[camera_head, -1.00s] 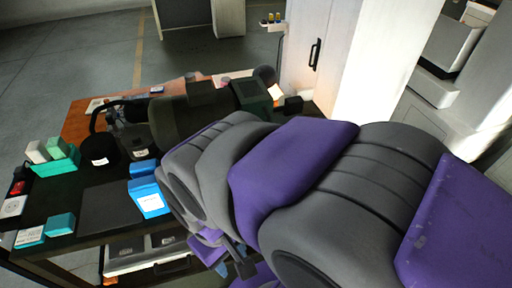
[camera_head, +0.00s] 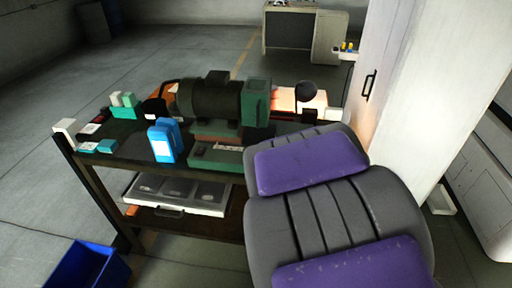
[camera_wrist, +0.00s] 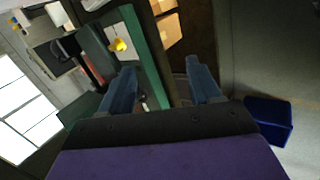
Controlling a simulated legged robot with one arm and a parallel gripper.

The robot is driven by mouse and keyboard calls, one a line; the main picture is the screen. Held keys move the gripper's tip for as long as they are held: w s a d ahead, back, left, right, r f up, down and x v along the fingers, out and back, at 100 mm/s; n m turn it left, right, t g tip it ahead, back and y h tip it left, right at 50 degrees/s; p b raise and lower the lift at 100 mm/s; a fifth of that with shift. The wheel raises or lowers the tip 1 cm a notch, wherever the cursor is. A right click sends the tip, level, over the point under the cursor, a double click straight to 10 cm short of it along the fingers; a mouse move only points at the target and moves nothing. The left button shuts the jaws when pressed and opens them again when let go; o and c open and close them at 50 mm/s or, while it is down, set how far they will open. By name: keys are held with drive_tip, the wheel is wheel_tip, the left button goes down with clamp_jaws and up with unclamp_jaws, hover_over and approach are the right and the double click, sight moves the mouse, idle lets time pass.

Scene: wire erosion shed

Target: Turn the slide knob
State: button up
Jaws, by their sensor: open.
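A dark green machine (camera_head: 215,98) with a rounded motor-like body stands on the bench. I cannot clearly make out the slide knob in the head view. A dark round shape (camera_head: 306,91) shows at the machine's right end, but I cannot tell what it is. In the wrist view, a small yellow part (camera_wrist: 120,45) sits against a pale plate beside a green edge (camera_wrist: 146,62), beyond the left finger. My gripper (camera_wrist: 163,78) has its two blue fingers spread, with nothing between them. In the head view my own arm hides the gripper.
The dark bench (camera_head: 92,160) carries two blue boxes (camera_head: 163,141) and small teal and white blocks (camera_head: 122,106). A grey tray (camera_head: 178,193) lies on its lower shelf. A blue bin (camera_head: 88,265) stands on the floor. A white cabinet (camera_head: 400,90) rises at the right.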

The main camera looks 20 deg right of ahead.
drive_tip(key=w+d+f+n+t+b, duration=0.1)
drive_tip(key=w+d+f+n+t, duration=0.1)
drive_tip(key=w+d+n+t, duration=0.45)
drive_tip(key=w+d+f+n+t, duration=0.1)
drive_tip(key=w+d+f+n, duration=0.15)
drive_tip(key=w+n, duration=0.5)
drive_tip(key=s+a+f+n+t+y+b, duration=0.1)
drive_tip(key=a+f+n+t+y, duration=0.2)
drive_tip(key=n, duration=0.4)
drive_tip(key=s+a+f+n+t+y+b, duration=0.1)
drive_tip(key=n+t+y, duration=0.1)
drive_tip(key=n+y, duration=0.45)
drive_tip(key=shift+n+h, duration=0.65)
drive_tip(key=w+a, duration=0.1)
drive_tip(key=w, duration=0.4)
drive_tip(key=w+a+p, duration=0.1)
drive_tip(key=w, duration=0.5)
drive_tip(key=w+a+p, duration=0.1)
drive_tip(key=w, duration=0.5)
drive_tip(key=shift+a, duration=0.35)
